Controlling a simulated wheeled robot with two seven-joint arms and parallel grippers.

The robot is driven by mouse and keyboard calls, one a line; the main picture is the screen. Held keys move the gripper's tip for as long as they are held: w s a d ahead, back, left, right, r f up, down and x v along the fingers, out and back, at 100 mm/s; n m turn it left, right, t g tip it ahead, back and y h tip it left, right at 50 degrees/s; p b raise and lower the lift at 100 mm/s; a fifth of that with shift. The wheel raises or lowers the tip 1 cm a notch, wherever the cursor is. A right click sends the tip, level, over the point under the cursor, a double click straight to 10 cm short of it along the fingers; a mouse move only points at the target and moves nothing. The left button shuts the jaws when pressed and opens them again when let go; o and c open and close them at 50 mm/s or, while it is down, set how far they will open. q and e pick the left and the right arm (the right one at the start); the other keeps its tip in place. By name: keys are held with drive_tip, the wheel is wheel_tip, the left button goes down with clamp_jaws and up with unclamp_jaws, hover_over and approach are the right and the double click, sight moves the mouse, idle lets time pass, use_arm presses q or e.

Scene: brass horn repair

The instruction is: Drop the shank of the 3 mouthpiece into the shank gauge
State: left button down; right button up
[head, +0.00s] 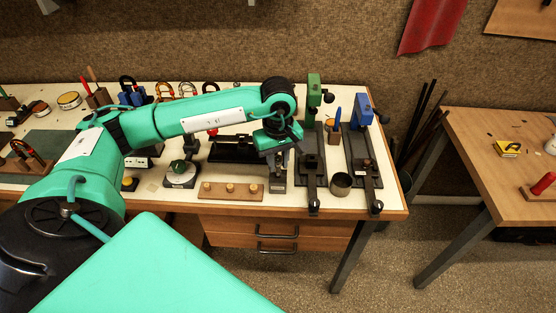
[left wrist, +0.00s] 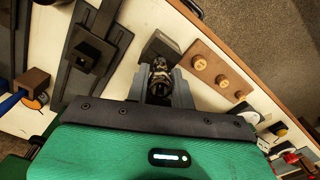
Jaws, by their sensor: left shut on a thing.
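My left gripper (head: 277,165) points down over the front part of the white bench. In the left wrist view its fingers (left wrist: 164,88) are shut on a dark, shiny mouthpiece with brassy glints (left wrist: 158,78). I cannot read a number on it. A dark grey block (left wrist: 160,46) stands right beside the held mouthpiece and may be the shank gauge; its opening is not clear. In the head view the gripper hides most of this spot. I cannot tell whether the shank is inside or only beside the block. My right gripper is not in view.
A wooden board with three round pegs (head: 231,196) lies left of the gripper, also in the left wrist view (left wrist: 229,75). Dark clamp-like stands with green (head: 314,88) and blue (head: 360,105) heads stand to the right. A metal cup (head: 340,184) is between them, near the front edge.

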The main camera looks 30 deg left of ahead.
use_arm(q)
drive_tip(key=c, duration=1.1)
unclamp_jaws()
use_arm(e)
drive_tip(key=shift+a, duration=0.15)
use_arm(q)
wheel_tip(320, 180, up, 9)
drive_tip(key=shift+r+b, duration=0.1)
drive_tip(key=shift+b, duration=0.9)
wheel_tip(320, 180, up, 5)
drive_tip(key=shift+f+b, duration=0.2)
drive_tip(key=shift+b, duration=0.1)
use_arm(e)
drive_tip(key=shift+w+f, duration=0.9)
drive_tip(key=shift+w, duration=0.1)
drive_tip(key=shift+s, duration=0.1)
